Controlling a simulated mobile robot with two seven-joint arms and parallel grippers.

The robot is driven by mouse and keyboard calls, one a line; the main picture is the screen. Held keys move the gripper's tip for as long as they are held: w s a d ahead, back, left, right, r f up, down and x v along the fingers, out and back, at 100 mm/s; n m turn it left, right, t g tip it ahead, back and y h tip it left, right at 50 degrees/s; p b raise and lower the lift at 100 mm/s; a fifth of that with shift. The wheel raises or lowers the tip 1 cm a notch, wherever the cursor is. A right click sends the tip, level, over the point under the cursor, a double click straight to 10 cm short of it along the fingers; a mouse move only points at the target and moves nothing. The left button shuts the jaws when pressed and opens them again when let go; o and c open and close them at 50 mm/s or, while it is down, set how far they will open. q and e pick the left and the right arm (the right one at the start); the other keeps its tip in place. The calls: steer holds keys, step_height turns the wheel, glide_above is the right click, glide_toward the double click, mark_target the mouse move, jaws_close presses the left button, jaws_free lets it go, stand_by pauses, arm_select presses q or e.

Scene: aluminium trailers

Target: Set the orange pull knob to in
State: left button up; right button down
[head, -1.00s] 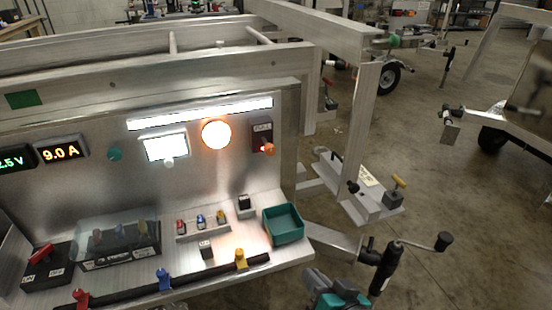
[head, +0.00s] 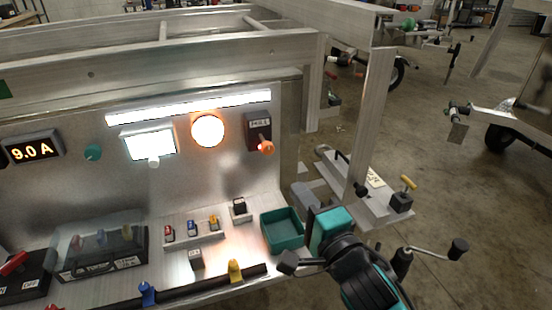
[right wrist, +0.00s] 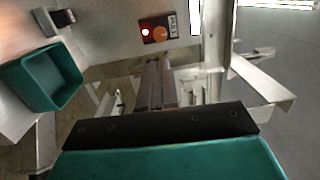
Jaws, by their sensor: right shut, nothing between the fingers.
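The orange pull knob (head: 266,148) stands out from a dark box labelled PULL (head: 258,125) on the upright metal panel. In the right wrist view the orange knob (right wrist: 160,33) and its box (right wrist: 150,27) show near the top, beyond the fingertips. A small light glows on the box there. My right gripper (head: 303,194) is below and right of the knob in the head view, apart from it, just beyond the green bin. Its fingers (right wrist: 157,66) are shut and empty in the right wrist view. My left gripper is not in view.
A round orange lamp (head: 208,131) and a lit screen (head: 149,144) are left of the knob. The green bin (head: 283,247) sits on the shelf beside my right gripper. Small switches (head: 192,228) stand further left. A frame post (head: 371,120) rises to the right.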

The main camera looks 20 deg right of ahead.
mark_target(270, 151)
steer(key=w, duration=0.7)
steer(key=w+a, duration=0.1)
steer(key=w, duration=0.2)
steer(key=shift+w+a+r, duration=0.1)
steer(key=shift+w+r, duration=0.05)
steer(key=shift+r, duration=0.05)
steer(key=shift+w, duration=0.5)
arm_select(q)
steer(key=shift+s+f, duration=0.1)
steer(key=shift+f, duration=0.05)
arm_select(e)
steer(key=shift+w+a, duration=0.1)
